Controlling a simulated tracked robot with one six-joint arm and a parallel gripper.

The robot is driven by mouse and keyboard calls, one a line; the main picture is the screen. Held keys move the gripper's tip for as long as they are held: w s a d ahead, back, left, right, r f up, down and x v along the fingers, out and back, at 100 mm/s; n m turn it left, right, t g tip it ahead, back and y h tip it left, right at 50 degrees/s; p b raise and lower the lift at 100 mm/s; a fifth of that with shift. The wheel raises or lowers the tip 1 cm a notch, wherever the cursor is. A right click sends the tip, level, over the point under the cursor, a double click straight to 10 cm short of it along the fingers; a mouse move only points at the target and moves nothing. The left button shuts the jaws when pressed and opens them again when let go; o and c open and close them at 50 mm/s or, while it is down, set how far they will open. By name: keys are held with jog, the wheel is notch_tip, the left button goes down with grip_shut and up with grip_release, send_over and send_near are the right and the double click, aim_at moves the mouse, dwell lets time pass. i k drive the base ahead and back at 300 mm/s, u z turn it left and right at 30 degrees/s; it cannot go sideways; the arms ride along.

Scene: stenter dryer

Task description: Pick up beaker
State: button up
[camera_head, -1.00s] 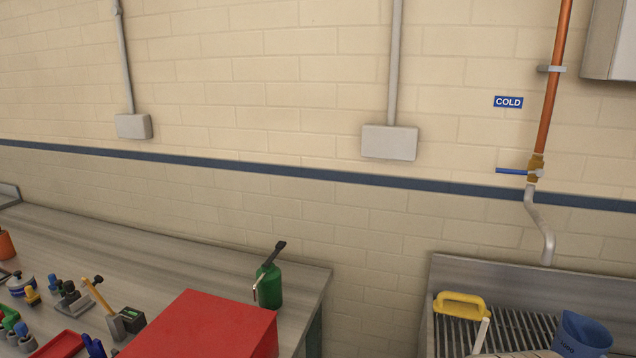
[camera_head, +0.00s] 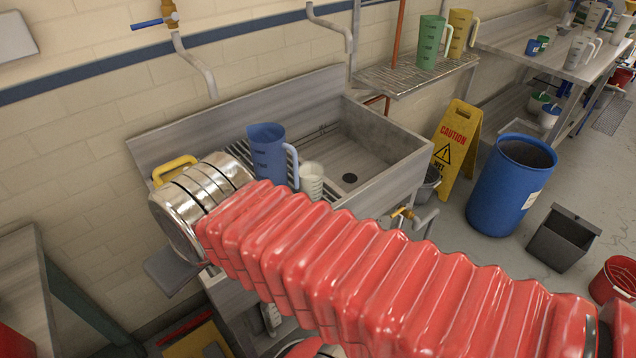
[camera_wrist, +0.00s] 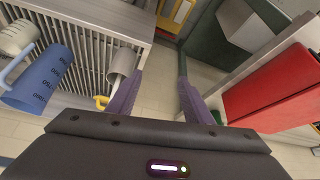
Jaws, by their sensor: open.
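A whitish beaker-like vessel (camera_head: 312,180) stands on the sink's drainboard in the head view, right of a blue graduated jug (camera_head: 268,155), partly behind my red arm sleeve. In the wrist view the blue jug (camera_wrist: 42,80) lies left, with a pale vessel (camera_wrist: 15,38) beyond it. Which of these is the beaker is not certain. My gripper (camera_wrist: 160,77) is open, with nothing between its two fingers. The fingers are over floor between the drainboard and the bench, apart from the jug. In the head view the fingers cannot be made out behind my metal wrist.
A yellow-handled item (camera_head: 174,170) sits at the drainboard's left end. In the wrist view a pale cylinder (camera_wrist: 122,62) is close by the left finger. A red box (camera_wrist: 275,92) is on the right. A caution sign (camera_head: 455,148) and blue barrel (camera_head: 511,184) stand on the floor.

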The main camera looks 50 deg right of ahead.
aim_at(311, 173)
jog(key=z, duration=1.25)
jog(key=k, duration=0.75)
jog(key=z, duration=0.25)
jog(key=i, duration=0.5)
jog(key=u, duration=0.05)
